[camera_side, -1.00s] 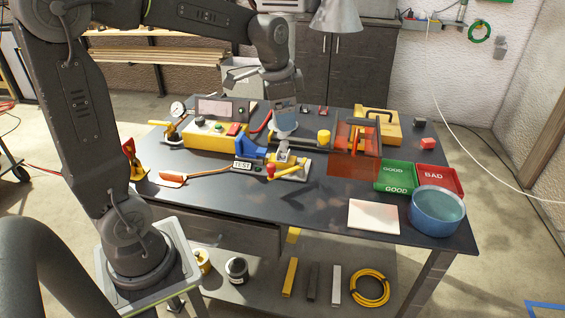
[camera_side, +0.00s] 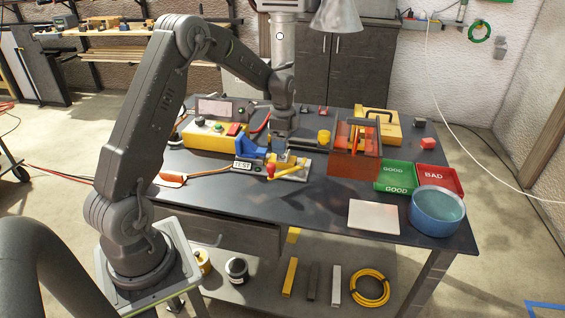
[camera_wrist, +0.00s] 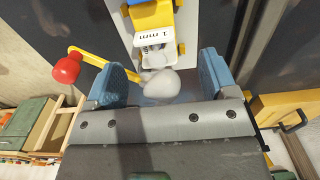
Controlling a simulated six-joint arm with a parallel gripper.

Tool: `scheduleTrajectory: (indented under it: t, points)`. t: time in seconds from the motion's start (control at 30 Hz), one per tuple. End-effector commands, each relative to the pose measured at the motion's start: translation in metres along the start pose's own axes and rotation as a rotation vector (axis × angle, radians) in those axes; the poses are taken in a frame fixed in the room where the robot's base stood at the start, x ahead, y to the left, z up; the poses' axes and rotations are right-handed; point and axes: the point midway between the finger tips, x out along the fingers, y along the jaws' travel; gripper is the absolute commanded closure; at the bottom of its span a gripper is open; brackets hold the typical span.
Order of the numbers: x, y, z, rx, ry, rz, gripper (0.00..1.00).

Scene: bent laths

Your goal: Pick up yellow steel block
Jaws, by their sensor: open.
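My gripper (camera_wrist: 165,78) is open, its two blue-grey fingers spread apart in the wrist view. A rounded pale grey piece (camera_wrist: 162,84) and a yellow lever (camera_wrist: 92,60) with a red knob (camera_wrist: 67,68) show between and beside the fingers; I cannot tell whether they touch. In the side view my gripper is low over the clamp fixture (camera_side: 290,172). Which thing is the yellow steel block is unclear: a yellow bar (camera_side: 289,277) lies on the lower shelf, a small yellow piece (camera_side: 293,235) shows under the bench top, and a yellow cylinder (camera_side: 323,137) stands on the bench.
A blue block (camera_side: 250,147) and a display (camera_side: 242,165) are beside the fixture. An orange guarded unit (camera_side: 353,155) stands to its right. Green (camera_side: 395,172) and red (camera_side: 434,177) trays, a blue bowl (camera_side: 437,212) and a pale plate (camera_side: 374,217) are at the right. The bench's front middle is clear.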

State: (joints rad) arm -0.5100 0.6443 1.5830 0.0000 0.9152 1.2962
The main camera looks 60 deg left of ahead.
Motion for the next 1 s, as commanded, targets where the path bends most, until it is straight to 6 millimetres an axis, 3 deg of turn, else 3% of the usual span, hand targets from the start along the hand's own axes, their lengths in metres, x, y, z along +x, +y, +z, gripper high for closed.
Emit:
scheduleTrajectory:
  t: [0.27, 0.6, 0.87, 1.0]
  points:
    - [0.022, 0.001, 0.0, 0.0, 0.0, 0.001, 0.21]
    - [0.066, 0.004, -0.001, -0.001, 0.0, 0.001, 0.21]
    - [0.068, 0.004, -0.001, -0.001, 0.0, -0.001, 0.21]
    - [0.068, 0.004, -0.001, -0.001, 0.0, -0.001, 0.34]
